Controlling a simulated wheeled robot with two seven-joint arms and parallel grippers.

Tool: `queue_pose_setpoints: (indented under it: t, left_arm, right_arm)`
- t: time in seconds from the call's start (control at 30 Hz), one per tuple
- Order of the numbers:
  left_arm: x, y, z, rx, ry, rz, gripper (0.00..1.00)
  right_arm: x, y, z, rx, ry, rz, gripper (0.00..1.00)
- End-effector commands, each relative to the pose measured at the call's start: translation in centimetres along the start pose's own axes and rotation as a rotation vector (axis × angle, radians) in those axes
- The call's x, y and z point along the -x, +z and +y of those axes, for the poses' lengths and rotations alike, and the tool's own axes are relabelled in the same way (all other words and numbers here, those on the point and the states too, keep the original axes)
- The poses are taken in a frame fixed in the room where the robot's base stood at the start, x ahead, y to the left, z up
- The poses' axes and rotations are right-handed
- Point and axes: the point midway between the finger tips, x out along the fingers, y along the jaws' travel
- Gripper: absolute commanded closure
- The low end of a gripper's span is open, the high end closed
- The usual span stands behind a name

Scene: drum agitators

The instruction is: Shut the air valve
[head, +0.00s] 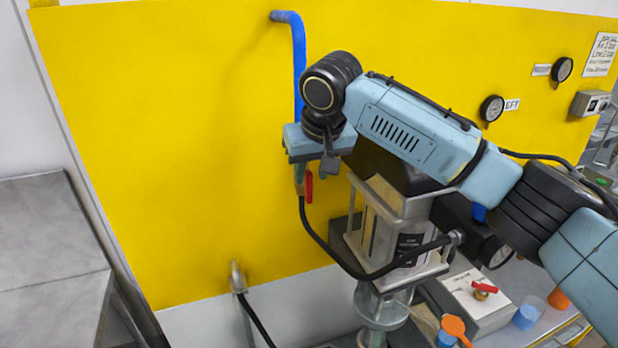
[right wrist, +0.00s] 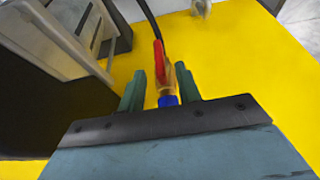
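The air valve shows in the right wrist view as a small brass body (right wrist: 167,80) with a red lever (right wrist: 159,62) and a blue pipe end below it in the picture. In the head view the red lever (head: 308,187) hangs down, roughly in line with the blue pipe (head: 299,60) and the black hose. My right gripper (head: 301,174) is at the valve. Its two green fingers (right wrist: 160,74) are apart, one on each side of the valve, with visible gaps. In the head view the gripper hides most of the valve body. My left gripper is not in view.
A clear-sided drum agitator unit (head: 385,235) stands close right of the valve. A black hose (head: 335,258) loops from the valve to it. A grey box (head: 470,300) with another red lever (head: 485,288) sits at lower right. The yellow panel (head: 150,150) is free at left.

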Motion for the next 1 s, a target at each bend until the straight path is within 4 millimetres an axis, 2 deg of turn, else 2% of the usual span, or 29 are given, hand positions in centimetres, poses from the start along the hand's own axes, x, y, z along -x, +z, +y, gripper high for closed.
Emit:
queue_pose_setpoints:
  t: [0.1, 0.3, 0.63, 0.9, 1.0]
  left_arm:
    - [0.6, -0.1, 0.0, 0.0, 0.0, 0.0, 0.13]
    - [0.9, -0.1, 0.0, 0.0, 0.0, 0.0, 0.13]
    - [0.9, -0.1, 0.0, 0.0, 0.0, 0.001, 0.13]
    - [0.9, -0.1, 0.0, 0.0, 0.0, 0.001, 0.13]
    - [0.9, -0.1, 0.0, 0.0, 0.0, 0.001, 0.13]
  right_arm:
    - [-1.9, 0.0, 0.0, 0.0, 0.001, -0.002, 0.66]
    - [-3.9, 0.0, -0.1, 0.0, 0.0, 0.0, 0.66]
    - [-4.3, 0.0, -0.1, 0.001, 0.0, 0.001, 0.66]
    - [-4.2, 0.0, 0.0, 0.001, 0.0, 0.001, 1.0]
    - [-4.2, 0.0, 0.0, 0.001, 0.0, 0.001, 1.0]
